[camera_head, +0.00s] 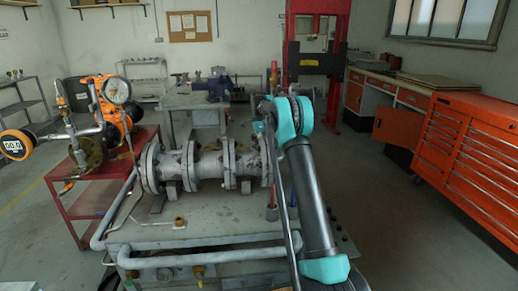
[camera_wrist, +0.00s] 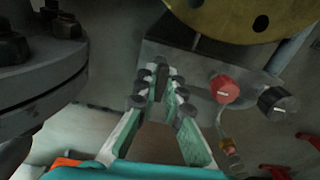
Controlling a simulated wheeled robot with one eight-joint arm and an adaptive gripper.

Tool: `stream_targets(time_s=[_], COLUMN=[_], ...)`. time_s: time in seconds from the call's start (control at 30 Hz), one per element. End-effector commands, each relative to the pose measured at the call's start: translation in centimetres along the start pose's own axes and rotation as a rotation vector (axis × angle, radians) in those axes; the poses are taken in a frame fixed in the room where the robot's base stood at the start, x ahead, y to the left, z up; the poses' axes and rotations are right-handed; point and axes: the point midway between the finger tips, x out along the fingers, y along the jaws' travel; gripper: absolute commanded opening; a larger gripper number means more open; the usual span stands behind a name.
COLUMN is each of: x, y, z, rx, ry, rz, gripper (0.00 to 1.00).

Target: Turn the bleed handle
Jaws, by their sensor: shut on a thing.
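In the wrist view, my gripper (camera_wrist: 162,95) has its two green-padded fingers closed around a narrow dark piece, the bleed handle (camera_wrist: 162,72), in front of a grey block (camera_wrist: 190,68). The fingers cover most of the handle, so its angle is hard to tell. A red knob (camera_wrist: 223,90) and a black knob (camera_wrist: 275,102) sit on the block to the right, apart from the fingers. In the head view my arm hides the gripper and the handle. The grey flanged valve assembly (camera_head: 205,165) lies on the bench left of my arm.
In the wrist view, a large dark flange with bolts (camera_wrist: 40,70) stands close at left and a brass-coloured disc (camera_wrist: 250,15) is above. In the head view, a red cart (camera_head: 65,195) with gauges is at left. Orange drawers (camera_head: 470,140) stand at right, with free floor before them.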

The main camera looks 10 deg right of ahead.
Motion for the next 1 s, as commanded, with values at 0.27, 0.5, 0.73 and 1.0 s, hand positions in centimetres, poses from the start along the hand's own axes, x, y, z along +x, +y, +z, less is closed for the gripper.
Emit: stream_targets(time_s=[0.27,0.5,0.73,1.0], x=[-0.03,-0.04,-0.04,-0.05], y=[-0.02,-0.02,-0.03,-0.04], z=[-0.01,-0.01,-0.01,-0.01], rx=[-0.182,-0.408,-0.627,-0.883], ry=[0.000,0.000,0.000,0.000], rz=[-0.001,-0.001,-0.001,-0.001], gripper=[0.00,0.00,0.00,0.00])
